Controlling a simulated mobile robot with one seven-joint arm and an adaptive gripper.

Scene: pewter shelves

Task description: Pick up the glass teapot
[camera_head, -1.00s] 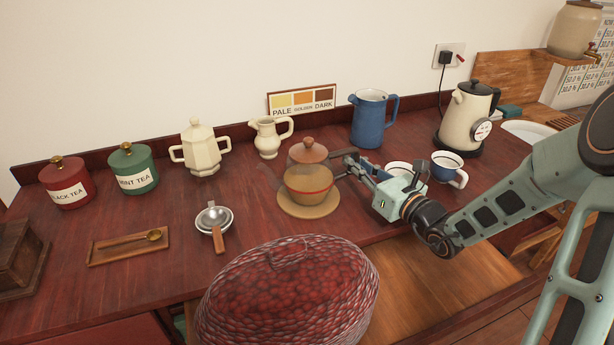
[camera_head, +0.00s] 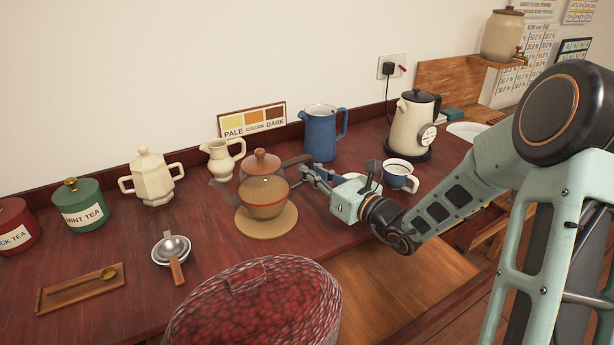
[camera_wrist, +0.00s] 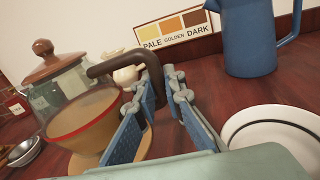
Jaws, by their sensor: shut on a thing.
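The glass teapot (camera_head: 264,196) has a brown wooden lid, a dark handle and amber tea with a red line around it. It is upright over a round tan coaster (camera_head: 285,222); I cannot tell whether its base touches it. My gripper (camera_head: 306,172) is at the teapot's right side, shut on its handle. In the wrist view the teapot (camera_wrist: 85,115) is at the left, and its dark handle (camera_wrist: 112,66) runs between the blue-padded fingers of my gripper (camera_wrist: 163,85).
A white saucer (camera_wrist: 285,125) and a blue cup (camera_head: 400,177) are close to my gripper. A blue pitcher (camera_head: 320,135) and a cream jug (camera_head: 221,160) stand behind the teapot. A strainer (camera_head: 172,250) lies to the left.

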